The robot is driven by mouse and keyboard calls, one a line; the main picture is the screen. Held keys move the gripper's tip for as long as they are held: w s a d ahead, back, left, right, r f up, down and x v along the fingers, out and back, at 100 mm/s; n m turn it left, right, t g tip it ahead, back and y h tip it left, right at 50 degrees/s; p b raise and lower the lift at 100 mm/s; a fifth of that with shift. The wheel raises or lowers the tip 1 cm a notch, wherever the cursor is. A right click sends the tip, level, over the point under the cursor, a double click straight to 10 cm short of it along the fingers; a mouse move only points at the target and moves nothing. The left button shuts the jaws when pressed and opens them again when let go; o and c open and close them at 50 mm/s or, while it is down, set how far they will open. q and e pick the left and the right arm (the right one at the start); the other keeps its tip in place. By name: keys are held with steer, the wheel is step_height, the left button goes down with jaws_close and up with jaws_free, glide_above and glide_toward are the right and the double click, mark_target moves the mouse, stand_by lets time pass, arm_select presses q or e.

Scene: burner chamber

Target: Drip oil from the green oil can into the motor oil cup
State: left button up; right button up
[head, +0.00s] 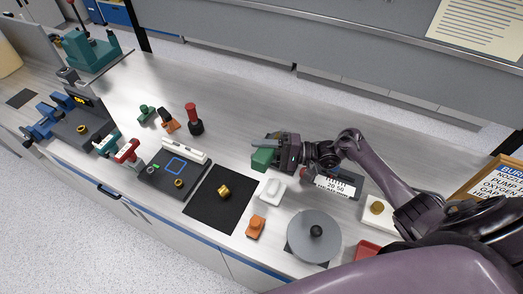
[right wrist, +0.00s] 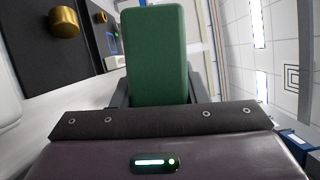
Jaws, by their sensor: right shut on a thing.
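My right gripper (head: 282,154) is shut on a green block-shaped body, the green oil can (head: 264,158), and holds it over the bench. In the right wrist view the can (right wrist: 155,50) fills the space between the fingers (right wrist: 157,98); no spout can be made out. A brass fitting (head: 223,192) sits on a black mat, left of and nearer than the can, clearly apart from it. A smaller brass piece (head: 179,183) sits on a dark plate. Which brass piece is the motor oil cup I cannot tell. My left gripper is not in view.
Near the can are a white block (head: 271,190), an orange block (head: 255,227) and a grey disc with a black knob (head: 314,245). A red-topped post (head: 194,120) stands further left. The back of the bench is clear.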

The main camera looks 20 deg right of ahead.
steer(key=shift+r+m, duration=0.55)
steer(key=shift+m, duration=0.05)
steer(key=shift+r+p, duration=0.1)
steer(key=shift+p, duration=0.2)
steer(key=shift+w+d+r+m+t, duration=0.15)
steer(key=shift+r+m+t, duration=0.15)
steer(key=shift+m, duration=0.2)
steer(key=shift+f, duration=0.15)
stand_by(1.1)
steer(key=shift+f+n, duration=0.35)
steer(key=shift+n, duration=0.05)
steer(key=shift+f+n+g, duration=0.4)
steer(key=shift+f+n, duration=0.1)
steer(key=shift+n, duration=0.3)
